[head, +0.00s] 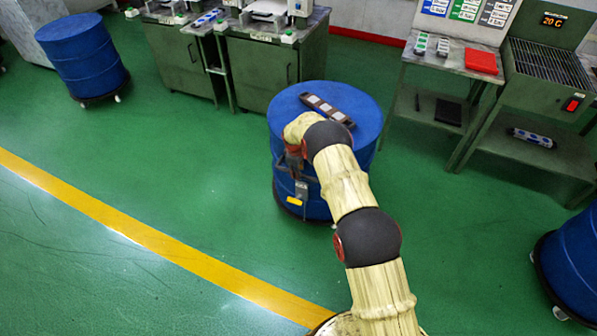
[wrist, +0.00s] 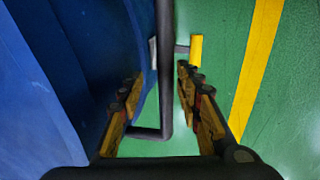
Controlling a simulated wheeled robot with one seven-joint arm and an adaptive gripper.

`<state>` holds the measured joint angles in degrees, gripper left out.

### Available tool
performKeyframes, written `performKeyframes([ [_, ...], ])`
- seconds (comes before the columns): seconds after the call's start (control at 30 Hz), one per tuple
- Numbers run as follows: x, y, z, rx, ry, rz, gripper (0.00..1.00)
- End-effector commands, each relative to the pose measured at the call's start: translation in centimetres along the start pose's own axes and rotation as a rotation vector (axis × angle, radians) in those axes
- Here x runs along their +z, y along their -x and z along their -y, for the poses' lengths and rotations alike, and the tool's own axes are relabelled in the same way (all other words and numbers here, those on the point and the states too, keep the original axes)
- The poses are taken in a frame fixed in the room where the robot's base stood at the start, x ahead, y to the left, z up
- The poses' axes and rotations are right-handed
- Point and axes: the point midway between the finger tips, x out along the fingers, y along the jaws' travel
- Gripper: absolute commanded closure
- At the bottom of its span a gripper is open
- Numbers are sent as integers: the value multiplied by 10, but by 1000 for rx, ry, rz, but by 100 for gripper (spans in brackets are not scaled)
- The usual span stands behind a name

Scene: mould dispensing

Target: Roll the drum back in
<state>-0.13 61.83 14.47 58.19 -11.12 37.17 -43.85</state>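A blue drum (head: 354,103) stands upright on a dark wheeled base in the middle of the head view. A dark bar handle (head: 313,181) with a yellow piece sticks out from its near left side. My gripper (head: 294,160) is beside that side, at the handle, partly hidden by my wrist. In the wrist view the gripper (wrist: 158,88) is open. The handle's dark bar (wrist: 165,65) runs between its two fingers, with a gap on each side. The drum's blue wall (wrist: 40,80) fills the left. I cannot tell whether the fingers touch the bar.
A dark strip with light inserts (head: 327,109) lies on the drum's top. Green cabinets (head: 268,70) stand behind it and a green bench (head: 450,75) to the right. Other blue drums stand upper left (head: 82,55) and at the right edge (head: 575,260). Floor left of the drum is clear, crossed by a yellow line (head: 140,232).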

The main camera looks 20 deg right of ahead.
Motion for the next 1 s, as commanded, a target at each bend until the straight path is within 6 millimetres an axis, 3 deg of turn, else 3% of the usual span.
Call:
performKeyframes([
  [0.27, 0, 6, 1, -1, 0, 0, 65],
  [0.7, 0, 87, 0, -1, 0, 0, 65],
  [1.0, 0, 117, 0, -2, -1, 1, 65],
])
